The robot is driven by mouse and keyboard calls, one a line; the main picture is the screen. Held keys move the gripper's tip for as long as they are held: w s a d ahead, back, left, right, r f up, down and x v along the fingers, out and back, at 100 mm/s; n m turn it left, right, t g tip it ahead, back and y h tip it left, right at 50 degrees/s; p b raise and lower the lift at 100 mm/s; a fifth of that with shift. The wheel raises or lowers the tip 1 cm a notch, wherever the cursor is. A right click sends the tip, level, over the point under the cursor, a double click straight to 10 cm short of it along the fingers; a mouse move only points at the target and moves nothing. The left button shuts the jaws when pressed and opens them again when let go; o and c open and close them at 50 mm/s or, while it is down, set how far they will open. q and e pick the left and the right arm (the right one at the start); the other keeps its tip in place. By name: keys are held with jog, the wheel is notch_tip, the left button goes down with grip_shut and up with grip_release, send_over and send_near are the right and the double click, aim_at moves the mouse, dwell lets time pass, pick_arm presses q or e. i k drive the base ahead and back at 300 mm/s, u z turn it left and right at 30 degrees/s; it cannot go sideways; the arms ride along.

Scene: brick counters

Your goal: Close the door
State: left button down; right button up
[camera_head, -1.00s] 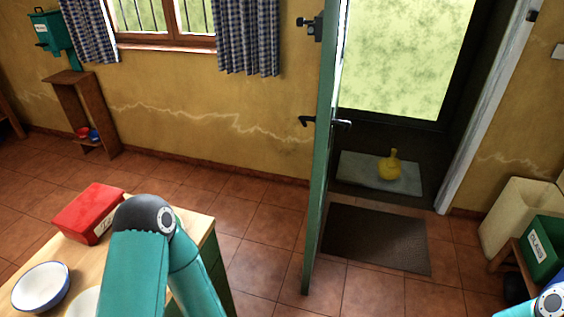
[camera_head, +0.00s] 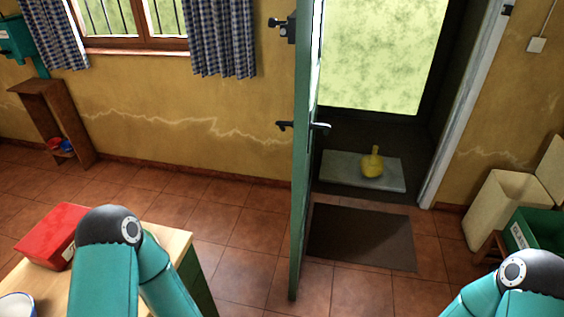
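The green door (camera_head: 301,170) stands open into the room, seen nearly edge-on, with black handles (camera_head: 319,127) on both faces and a black lock (camera_head: 284,28) higher up. The doorway (camera_head: 385,70) to its right is open onto a bright green outside. My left arm shows at the lower left over the table and my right arm at the lower right corner. Both grippers are out of the picture. Neither arm is seen touching the door.
A dark mat (camera_head: 362,237) lies before the doorway. A yellow object (camera_head: 372,163) sits on a pale slab (camera_head: 340,171) at the threshold. A wooden table (camera_head: 184,246) with a red box (camera_head: 50,236) stands at lower left. A green crate (camera_head: 520,236) and cream bin (camera_head: 490,207) stand right.

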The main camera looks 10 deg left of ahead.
aim_at(304, 27)
jog(key=i, duration=1.5)
jog(key=z, duration=0.05)
